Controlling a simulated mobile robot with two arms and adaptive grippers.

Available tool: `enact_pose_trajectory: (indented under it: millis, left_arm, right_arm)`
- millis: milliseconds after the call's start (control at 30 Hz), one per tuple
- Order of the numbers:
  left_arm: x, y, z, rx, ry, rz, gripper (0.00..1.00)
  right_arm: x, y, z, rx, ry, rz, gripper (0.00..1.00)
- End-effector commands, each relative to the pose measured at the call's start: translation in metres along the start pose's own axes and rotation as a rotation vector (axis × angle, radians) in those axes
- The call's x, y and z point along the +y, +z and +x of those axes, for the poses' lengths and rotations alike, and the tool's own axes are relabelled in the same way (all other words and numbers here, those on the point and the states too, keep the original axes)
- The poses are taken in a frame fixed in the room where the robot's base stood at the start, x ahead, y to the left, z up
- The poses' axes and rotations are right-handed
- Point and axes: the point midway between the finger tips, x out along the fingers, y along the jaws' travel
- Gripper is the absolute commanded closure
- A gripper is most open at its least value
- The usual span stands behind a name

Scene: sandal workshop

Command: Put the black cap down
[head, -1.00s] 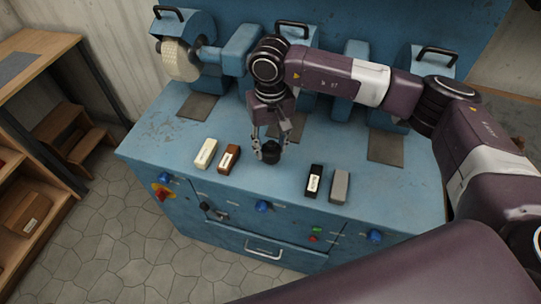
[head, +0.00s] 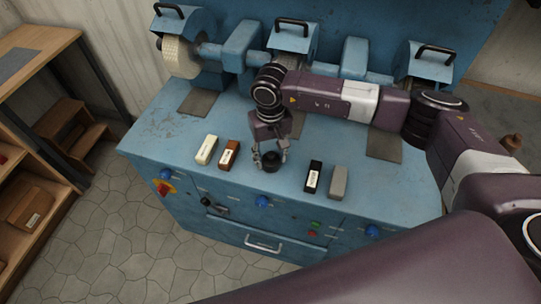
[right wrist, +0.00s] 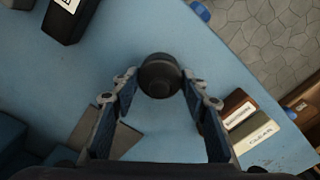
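The black cap (head: 270,162) is small, round and dark. It is at the blue bench top, between the brown and black blocks. My right gripper (head: 271,158) points down over it, with one finger on each side. In the right wrist view the cap (right wrist: 159,76) sits between the fingertips, and the gripper (right wrist: 159,82) appears shut on it. Whether the cap's underside touches the bench is hard to tell. My left gripper is not in view.
A cream block (head: 206,150) and a brown block (head: 229,154) lie left of the cap. A black block (head: 313,176) and a grey block (head: 338,182) lie to its right. Blue machines with a buffing wheel (head: 181,56) stand behind. The bench's front edge is close.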

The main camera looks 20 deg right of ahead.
Motion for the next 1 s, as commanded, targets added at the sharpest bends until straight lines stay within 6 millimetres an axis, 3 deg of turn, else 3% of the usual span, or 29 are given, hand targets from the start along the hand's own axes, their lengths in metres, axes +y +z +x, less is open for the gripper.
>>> enact_pose_trajectory:
  millis: [100, 467, 500, 1000]
  left_arm:
    - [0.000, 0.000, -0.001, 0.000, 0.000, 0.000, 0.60]
    - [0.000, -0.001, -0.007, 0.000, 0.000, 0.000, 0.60]
    - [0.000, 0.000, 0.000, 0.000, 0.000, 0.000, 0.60]
    - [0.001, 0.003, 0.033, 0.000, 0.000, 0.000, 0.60]
  right_arm:
    - [0.000, 0.000, -0.001, 0.000, 0.000, 0.000, 0.46]
    - [0.000, 0.000, -0.006, 0.000, 0.000, 0.000, 0.46]
    - [0.000, -0.001, -0.008, 0.003, -0.001, 0.000, 0.46]
    - [0.000, -0.001, -0.105, 0.005, -0.001, 0.000, 0.46]
